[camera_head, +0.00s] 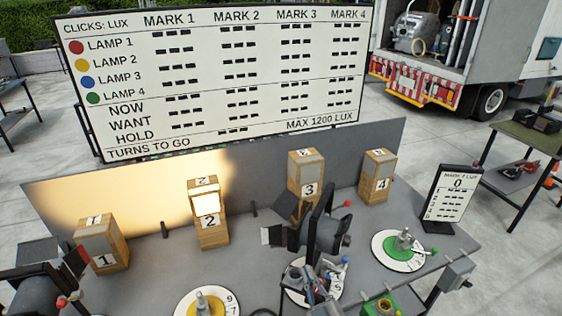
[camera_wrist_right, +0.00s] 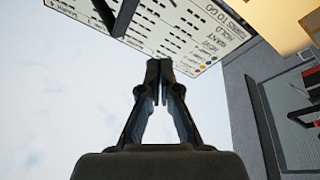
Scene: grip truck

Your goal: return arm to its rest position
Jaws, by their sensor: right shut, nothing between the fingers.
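My right gripper (camera_head: 322,279) is at the lower middle of the head view, in front of a white numbered dial (camera_head: 295,297), partly covering it. Whether it touches the dial's knob is hard to tell. In the right wrist view my right gripper (camera_wrist_right: 165,68) has its two dark fingers together at the tips, with nothing between them. The large white board shows upside down beyond the fingertips. My left gripper does not show.
The grey table (camera_head: 150,270) bears numbered wooden blocks, black lamps (camera_head: 325,232), a yellow dial (camera_head: 207,303) and a green dial (camera_head: 400,250). A small sign (camera_head: 450,200) stands at its right. The marks board (camera_head: 215,80) stands behind. A truck (camera_head: 440,60) is at the back right.

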